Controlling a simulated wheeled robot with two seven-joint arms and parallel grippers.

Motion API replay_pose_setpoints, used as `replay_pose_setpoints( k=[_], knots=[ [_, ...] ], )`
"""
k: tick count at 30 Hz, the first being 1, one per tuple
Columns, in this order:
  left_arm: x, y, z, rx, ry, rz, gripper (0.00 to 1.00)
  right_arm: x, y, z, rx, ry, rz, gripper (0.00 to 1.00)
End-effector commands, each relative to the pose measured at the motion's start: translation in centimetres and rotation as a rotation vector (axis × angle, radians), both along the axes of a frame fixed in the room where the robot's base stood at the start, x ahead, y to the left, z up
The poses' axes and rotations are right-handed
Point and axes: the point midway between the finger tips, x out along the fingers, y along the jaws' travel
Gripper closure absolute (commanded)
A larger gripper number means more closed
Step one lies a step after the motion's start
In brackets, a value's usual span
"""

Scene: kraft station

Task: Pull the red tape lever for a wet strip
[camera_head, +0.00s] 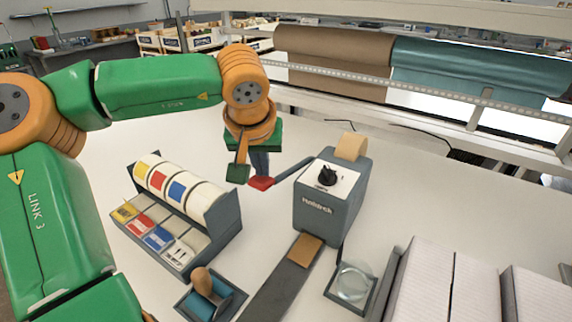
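The red lever tip (261,183) is on the end of a dark arm (294,168) that reaches left from the grey tape dispenser (330,200). A strip of brown tape (305,250) lies at the dispenser's front outlet, and a tape roll (351,147) sits on top. My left gripper (249,172) points down just above and behind the red tip, with one finger close to its left side. I cannot tell whether it touches the lever, and its finger gap is not clear. My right gripper is out of view.
A label-roll rack (218,238) stands left of the lever. A stamp (202,282) in a tray and a round glass dish (352,284) are in front. Brown and teal paper rolls (475,72) hang behind. The table's back middle is clear.

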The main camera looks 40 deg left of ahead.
Motion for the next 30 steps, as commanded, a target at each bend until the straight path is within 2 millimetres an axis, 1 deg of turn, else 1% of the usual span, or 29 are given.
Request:
replay_pose_setpoints(
  k=[7, 10, 30],
  knots=[
    [0.0, 0.0, 0.0, 0.0, 0.0, 0.0, 1.0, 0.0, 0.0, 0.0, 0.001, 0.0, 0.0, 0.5],
    [0.0, 0.0, -0.3, 0.0, 0.0, 0.0, 1.0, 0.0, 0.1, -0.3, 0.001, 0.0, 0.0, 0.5],
    [0.0, 0.0, -4.4, -0.001, 0.001, 0.0, 1.0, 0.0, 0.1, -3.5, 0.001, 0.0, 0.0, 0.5]
  ],
)
